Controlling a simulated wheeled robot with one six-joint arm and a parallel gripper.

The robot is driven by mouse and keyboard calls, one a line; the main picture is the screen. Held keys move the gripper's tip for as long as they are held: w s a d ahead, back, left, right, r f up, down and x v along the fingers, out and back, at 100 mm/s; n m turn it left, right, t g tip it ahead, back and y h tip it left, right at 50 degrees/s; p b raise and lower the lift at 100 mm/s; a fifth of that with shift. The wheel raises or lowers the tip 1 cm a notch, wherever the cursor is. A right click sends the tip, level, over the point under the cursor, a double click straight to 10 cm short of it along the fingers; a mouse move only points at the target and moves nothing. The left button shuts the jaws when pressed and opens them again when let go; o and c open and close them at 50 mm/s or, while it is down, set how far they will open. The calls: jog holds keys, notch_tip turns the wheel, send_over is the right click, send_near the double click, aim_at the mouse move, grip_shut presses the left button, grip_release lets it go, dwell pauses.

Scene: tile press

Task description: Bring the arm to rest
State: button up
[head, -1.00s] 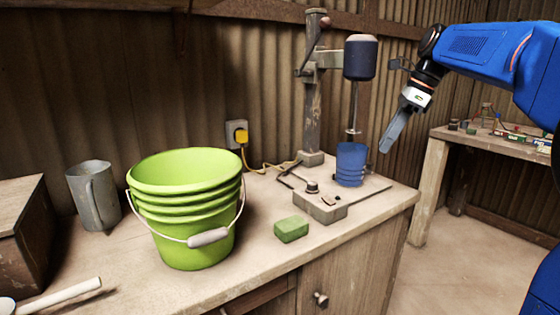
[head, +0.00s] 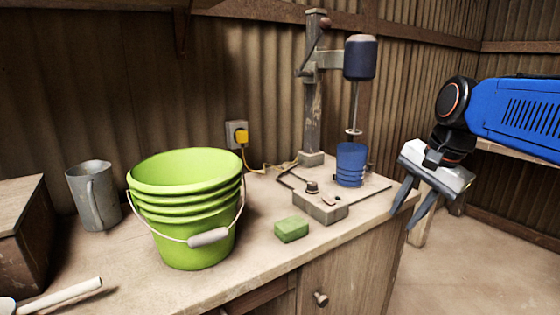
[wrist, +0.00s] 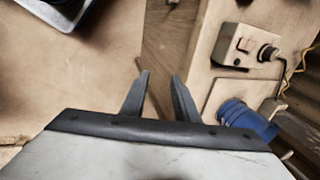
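My arm (head: 515,112) is blue and reaches in from the right in the head view. My gripper (head: 402,219) hangs at the right end of the workbench, with its fingers pointing down. The two grey fingers stand apart with nothing between them. In the wrist view my gripper (wrist: 160,75) is also open and empty, over the bench edge and the floor.
The press stand (head: 312,110) with its dark motor head (head: 360,58), a blue cup (head: 351,165) and a control box (head: 320,207) are left of my gripper. A green bucket (head: 185,222) and green sponge (head: 291,229) stand further left. Open floor (head: 480,260) lies right.

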jog(key=s+d+f+n+t+h, duration=0.1)
jog(key=s+f+n, duration=1)
jog(key=s+f, duration=0.4)
jog(key=shift+d+f+t+h, duration=0.2)
jog(key=shift+f+t+h, duration=0.15)
jog(key=shift+f, duration=0.45)
jog(key=shift+s, duration=0.1)
